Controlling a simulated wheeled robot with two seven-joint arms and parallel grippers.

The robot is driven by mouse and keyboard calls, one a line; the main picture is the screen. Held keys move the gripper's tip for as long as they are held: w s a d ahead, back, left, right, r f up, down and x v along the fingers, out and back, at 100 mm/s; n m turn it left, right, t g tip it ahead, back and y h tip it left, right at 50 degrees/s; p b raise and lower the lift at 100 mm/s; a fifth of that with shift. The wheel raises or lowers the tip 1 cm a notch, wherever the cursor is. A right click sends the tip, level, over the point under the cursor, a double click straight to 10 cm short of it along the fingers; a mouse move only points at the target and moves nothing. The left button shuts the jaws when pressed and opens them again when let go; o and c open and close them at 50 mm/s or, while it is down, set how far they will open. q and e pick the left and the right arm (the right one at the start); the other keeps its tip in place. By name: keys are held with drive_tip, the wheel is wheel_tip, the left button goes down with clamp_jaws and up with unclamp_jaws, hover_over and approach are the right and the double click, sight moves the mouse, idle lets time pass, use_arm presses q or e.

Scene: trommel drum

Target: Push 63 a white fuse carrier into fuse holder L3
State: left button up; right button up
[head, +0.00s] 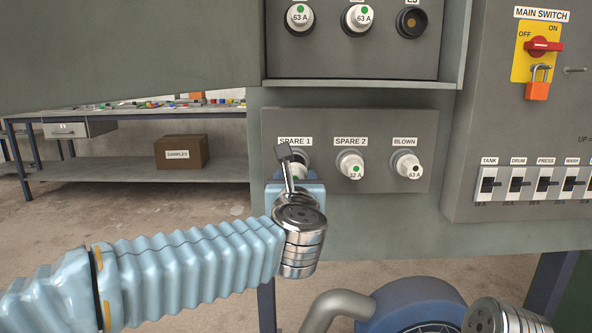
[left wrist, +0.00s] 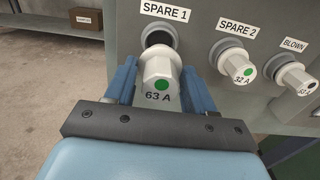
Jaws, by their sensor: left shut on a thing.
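In the left wrist view my left gripper (left wrist: 158,90) is shut on a white fuse carrier (left wrist: 160,72) with a green dot, marked 63 A. It is in front of the dark SPARE 1 socket (left wrist: 160,34); I cannot tell whether its inner end is still inside. In the head view my left gripper (head: 293,180) mostly hides the carrier. Fuse holder L3 (head: 411,22) is at the top right of the upper panel, a dark, open socket with its label cut off by the picture edge. My right gripper's fingers are not in view.
The 32 A carrier (head: 350,164) is in SPARE 2 and another 63 A carrier (head: 406,164) is in BLOWN. Two green-dotted 63 A carriers (head: 299,17) fill the upper holders left of L3. A ledge (head: 360,84) juts below the upper panel. The padlocked main switch (head: 541,47) is right.

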use_arm(q)
drive_tip(key=shift+s, duration=0.1)
idle(0.3)
drive_tip(key=s+b, duration=0.2)
drive_tip(key=s, duration=0.3)
idle(0.4)
drive_tip(key=w+a+f+n+y, duration=0.1)
drive_tip(key=w+a+f, duration=0.3)
drive_tip(key=f, duration=0.5)
drive_tip(key=w+a+f+y, duration=0.1)
drive_tip(key=w+a+f, duration=0.25)
drive_tip(key=f, duration=0.55)
drive_tip(key=w+a+f+n+y, duration=0.1)
drive_tip(key=w+a+f, duration=0.35)
drive_tip(key=f, duration=0.35)
drive_tip(key=s+a+f+h, duration=0.1)
drive_tip(key=s+a+f, duration=0.1)
drive_tip(key=f, duration=0.5)
drive_tip(key=s+a+f+m+h, duration=0.1)
drive_tip(key=s+a+f, duration=0.2)
drive_tip(key=s+f, duration=0.2)
drive_tip(key=s+a+f+m+h, duration=0.1)
drive_tip(key=s+a+f, duration=0.2)
drive_tip(key=f, duration=0.6)
drive_tip(key=shift+s+a+f, duration=0.15)
drive_tip(key=shift+s+f, duration=0.2)
drive_tip(key=shift+s, duration=0.4)
